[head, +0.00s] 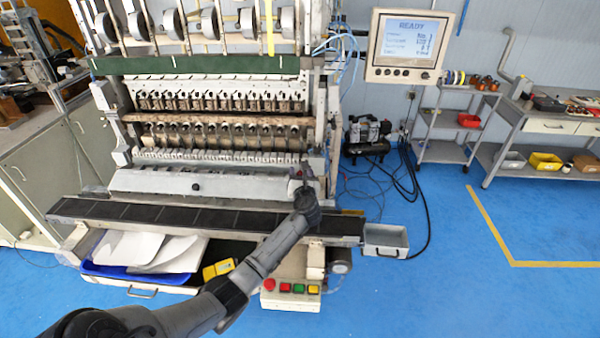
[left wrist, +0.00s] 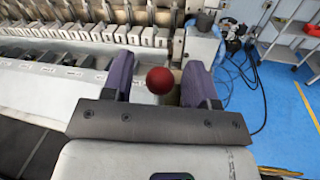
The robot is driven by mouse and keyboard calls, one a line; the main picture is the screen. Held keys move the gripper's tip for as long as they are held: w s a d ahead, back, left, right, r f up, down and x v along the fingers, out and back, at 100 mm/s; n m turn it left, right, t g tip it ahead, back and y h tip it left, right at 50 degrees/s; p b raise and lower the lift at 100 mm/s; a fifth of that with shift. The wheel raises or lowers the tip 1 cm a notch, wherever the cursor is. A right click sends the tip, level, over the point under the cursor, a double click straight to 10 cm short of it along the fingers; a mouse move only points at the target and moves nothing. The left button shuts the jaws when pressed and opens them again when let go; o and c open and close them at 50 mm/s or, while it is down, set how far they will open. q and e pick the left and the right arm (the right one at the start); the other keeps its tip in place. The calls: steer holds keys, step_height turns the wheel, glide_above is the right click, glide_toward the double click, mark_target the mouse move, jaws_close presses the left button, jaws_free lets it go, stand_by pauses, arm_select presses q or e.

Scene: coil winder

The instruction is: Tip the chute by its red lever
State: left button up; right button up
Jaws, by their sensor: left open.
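The red ball knob of the lever (left wrist: 160,80) shows in the left wrist view, between the two purple-grey fingers of my left gripper (left wrist: 159,88). The fingers are open, with a gap on each side of the ball; I cannot tell its exact depth between them. In the head view my left gripper (head: 304,183) is at the right end of the long pale sloped panel, which looks like the chute (head: 225,186). The panel also shows in the left wrist view (left wrist: 45,78). The lever's stem is hidden. My right gripper is not in view.
A dark belt (head: 150,212) runs in front of the panel, with a metal tray (head: 385,241) at its right end. Coloured push buttons (head: 290,288) sit below. A screen (head: 408,45) reads READY. Blue floor is free on the right.

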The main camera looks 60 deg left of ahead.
arm_select(q)
steer(key=shift+x, duration=0.95)
jaws_close()
